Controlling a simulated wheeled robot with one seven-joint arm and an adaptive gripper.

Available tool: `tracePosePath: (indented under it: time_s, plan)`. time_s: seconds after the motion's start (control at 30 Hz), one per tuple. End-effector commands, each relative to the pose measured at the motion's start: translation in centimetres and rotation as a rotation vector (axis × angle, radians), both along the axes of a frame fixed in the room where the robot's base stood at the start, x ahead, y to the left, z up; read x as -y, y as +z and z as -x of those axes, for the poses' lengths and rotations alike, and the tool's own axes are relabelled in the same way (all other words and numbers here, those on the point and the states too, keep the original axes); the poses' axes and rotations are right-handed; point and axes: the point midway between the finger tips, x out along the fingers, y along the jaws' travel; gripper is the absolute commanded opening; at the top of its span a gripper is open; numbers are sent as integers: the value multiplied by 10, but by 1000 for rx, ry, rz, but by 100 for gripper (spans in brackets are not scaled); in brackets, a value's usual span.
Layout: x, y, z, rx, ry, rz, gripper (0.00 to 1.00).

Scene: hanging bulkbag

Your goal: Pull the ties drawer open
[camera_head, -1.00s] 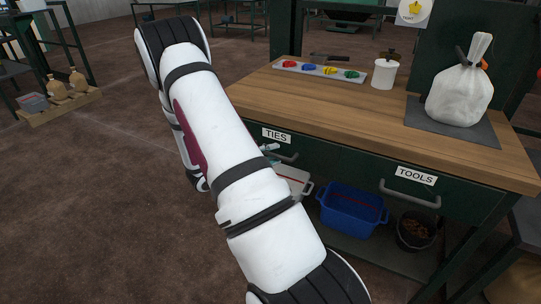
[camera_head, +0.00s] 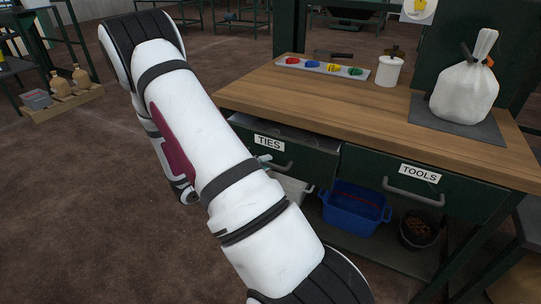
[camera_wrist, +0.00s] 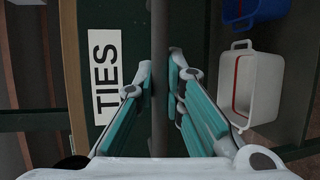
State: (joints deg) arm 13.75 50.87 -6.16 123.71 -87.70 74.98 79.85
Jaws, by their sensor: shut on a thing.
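The ties drawer (camera_head: 312,161) is in the workbench's left bay, with a white TIES label (camera_head: 269,142). It stands partly open: its front juts out from under the worktop and a strip of its inside shows. In the wrist view the drawer front (camera_wrist: 95,135) fills the left, and its grey bar handle (camera_wrist: 159,25) runs upright between my fingers. My gripper (camera_wrist: 160,72), with teal finger pads, is shut on the handle. In the head view my arm hides most of the gripper and part of the drawer; a fingertip shows by the handle (camera_head: 284,167).
The tools drawer (camera_head: 440,187) beside it is shut. A blue bin (camera_head: 352,210), a white bin (camera_head: 295,188) and a dark bucket (camera_head: 420,230) stand below. On the worktop (camera_head: 345,105) are a tray of coloured pieces (camera_head: 289,61), a white pot (camera_head: 389,71) and a tied bag (camera_head: 465,93).

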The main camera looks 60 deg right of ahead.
Motion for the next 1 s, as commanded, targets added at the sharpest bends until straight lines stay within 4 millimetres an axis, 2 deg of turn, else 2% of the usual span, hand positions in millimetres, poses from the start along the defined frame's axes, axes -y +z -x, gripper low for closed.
tracePosePath:
  time_s: [0.03,0.2,0.5,0.7,1.0]
  plan:
    - [-15,-1,-1,-3,9,-2,0]
    - [-63,-1,3,-2,10,-1,0]
    - [-138,-1,10,-2,7,0,0]
    - [-173,0,13,-2,4,-1,0]
    - [-197,0,15,-2,1,-1,0]
